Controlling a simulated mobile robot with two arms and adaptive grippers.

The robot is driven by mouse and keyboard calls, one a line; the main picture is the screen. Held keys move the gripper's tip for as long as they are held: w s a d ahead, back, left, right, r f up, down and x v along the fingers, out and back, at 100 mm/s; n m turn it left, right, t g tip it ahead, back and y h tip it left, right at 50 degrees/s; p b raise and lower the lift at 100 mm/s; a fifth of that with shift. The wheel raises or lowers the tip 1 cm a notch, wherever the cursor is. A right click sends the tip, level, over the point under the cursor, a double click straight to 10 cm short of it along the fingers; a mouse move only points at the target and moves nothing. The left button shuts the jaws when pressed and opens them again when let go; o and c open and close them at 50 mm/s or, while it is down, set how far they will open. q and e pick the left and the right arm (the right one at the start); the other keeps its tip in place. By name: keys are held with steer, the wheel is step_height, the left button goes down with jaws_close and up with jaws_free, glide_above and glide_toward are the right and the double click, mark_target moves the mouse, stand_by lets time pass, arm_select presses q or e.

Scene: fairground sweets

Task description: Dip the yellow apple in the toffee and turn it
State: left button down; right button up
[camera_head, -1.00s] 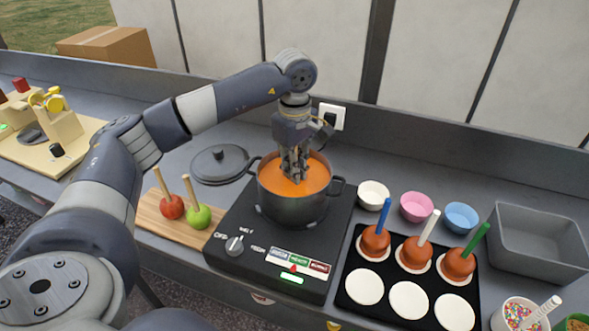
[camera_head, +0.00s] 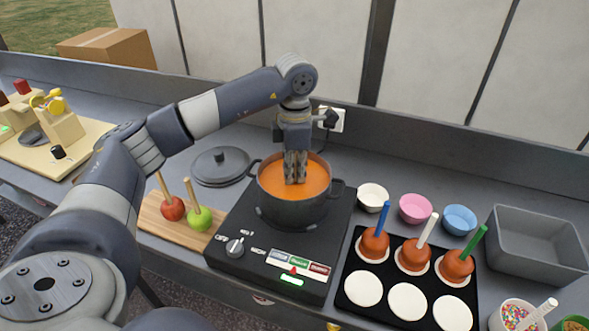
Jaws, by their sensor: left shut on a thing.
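My left gripper (camera_head: 295,167) points straight down into the dark pot (camera_head: 290,212), its fingers close together at the surface of the orange toffee (camera_head: 313,183). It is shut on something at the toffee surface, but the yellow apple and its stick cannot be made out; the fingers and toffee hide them. The pot stands on a black hotplate (camera_head: 259,262) with a knob and a lit green indicator. My right gripper is not in view.
A red apple (camera_head: 172,208) and a green apple (camera_head: 199,218) on sticks lie on a wooden board (camera_head: 160,232). A black tray (camera_head: 384,304) holds three coated apples on white discs. A pot lid (camera_head: 220,166), small bowls and a grey bin (camera_head: 540,250) stand nearby.

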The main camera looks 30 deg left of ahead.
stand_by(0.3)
arm_select(q)
steer(key=shift+r+p, duration=2.85)
steer(key=shift+r, duration=1.4)
steer(key=shift+r+p, duration=2.1)
steer(key=shift+r, duration=0.95)
